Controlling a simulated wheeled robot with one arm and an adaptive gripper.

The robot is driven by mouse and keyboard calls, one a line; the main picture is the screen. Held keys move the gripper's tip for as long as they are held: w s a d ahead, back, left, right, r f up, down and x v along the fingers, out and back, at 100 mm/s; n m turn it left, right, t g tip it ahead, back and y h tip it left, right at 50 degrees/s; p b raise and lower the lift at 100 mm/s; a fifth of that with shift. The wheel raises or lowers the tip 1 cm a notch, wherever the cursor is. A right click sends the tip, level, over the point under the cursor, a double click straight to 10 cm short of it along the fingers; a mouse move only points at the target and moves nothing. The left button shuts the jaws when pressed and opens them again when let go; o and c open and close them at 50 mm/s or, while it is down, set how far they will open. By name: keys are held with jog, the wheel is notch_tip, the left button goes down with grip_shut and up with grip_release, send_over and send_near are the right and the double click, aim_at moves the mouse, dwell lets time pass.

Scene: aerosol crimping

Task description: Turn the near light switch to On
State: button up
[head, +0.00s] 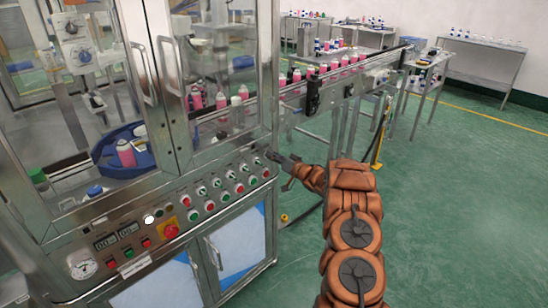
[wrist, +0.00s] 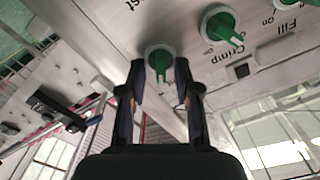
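My gripper (head: 273,157) is at the right end of the machine's control panel in the head view. In the wrist view my gripper (wrist: 161,68) is open, with one finger on each side of a green knob (wrist: 160,54). A gap shows between the fingers and the knob; whether either touches it I cannot tell. The knob's handle points down in the picture. The label by it is cut off, ending in "st", so I cannot read which switch is the light switch.
The steel panel carries several knobs, red and green buttons (head: 210,206), a red emergency button (head: 171,231) and a gauge (head: 83,268). Glass doors (head: 150,80) rise above it. A conveyor with pink cans (head: 323,69) runs behind my arm. Green floor (head: 460,200) is clear at right.

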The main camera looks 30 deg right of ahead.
jog(key=shift+s, duration=0.1)
jog(key=v, duration=1.1)
jog(key=shift+s, duration=0.4)
jog(key=shift+d, duration=0.2)
